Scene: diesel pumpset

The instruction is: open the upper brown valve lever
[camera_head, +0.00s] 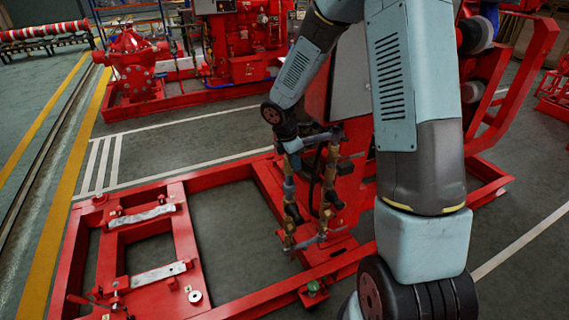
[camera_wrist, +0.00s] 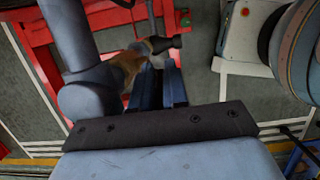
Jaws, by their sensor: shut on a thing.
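My gripper (camera_wrist: 163,68) reaches away from the camera in the wrist view, its two dark blue fingers close together. Their tips are at the upper brown valve lever (camera_wrist: 160,44), which has a dark end and lies across beyond them. The brown valve body (camera_wrist: 126,68) is just left of the fingers. The jaws are shut on the lever, though the contact itself is partly hidden. In the head view my gripper (camera_head: 296,146) is at the top left of the upright pipe assembly (camera_head: 290,188); the lever cannot be made out clearly there.
A red base frame (camera_head: 240,302) surrounds the pipe assembly. A red cabinet with a grey panel (camera_head: 351,75) stands close behind, partly hidden by my arm. Other red pump equipment (camera_head: 131,62) stands at the back left. Grey floor (camera_head: 222,215) shows inside the frame.

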